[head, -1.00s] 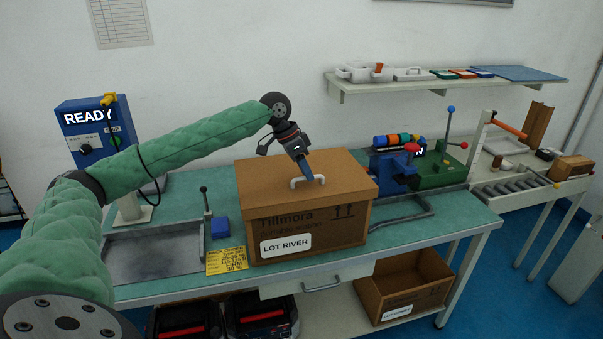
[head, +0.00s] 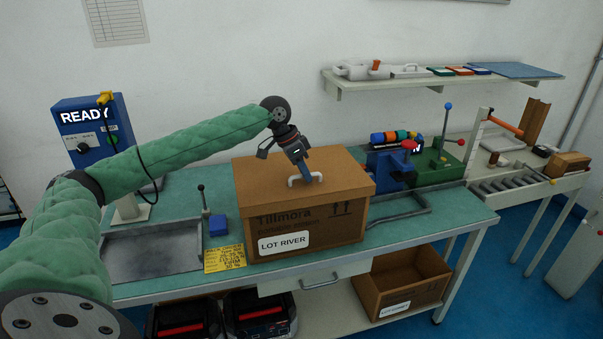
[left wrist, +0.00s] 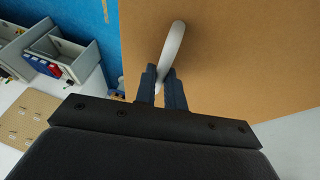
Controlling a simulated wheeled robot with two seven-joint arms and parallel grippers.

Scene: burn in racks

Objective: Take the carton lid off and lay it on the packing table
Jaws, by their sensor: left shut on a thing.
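The brown carton (head: 305,221) labelled "Tillmora" and "LOT RIVER" stands on the green-topped packing table (head: 440,213). Its flat brown lid (head: 260,177) is on top and has a white loop handle (head: 316,177). My left gripper (head: 306,179) reaches down from above and is shut on the handle. In the left wrist view the handle (left wrist: 172,45) passes between the two dark fingers (left wrist: 161,88), with the lid's surface (left wrist: 240,60) beyond. The lid looks seated on the carton. My right gripper is not in view.
A grey metal tray (head: 150,252) and a lever with a blue block (head: 218,225) lie left of the carton. A blue and green fixture (head: 432,168) stands to its right. An open brown box (head: 403,280) sits on the lower shelf. A wall shelf (head: 440,82) hangs behind.

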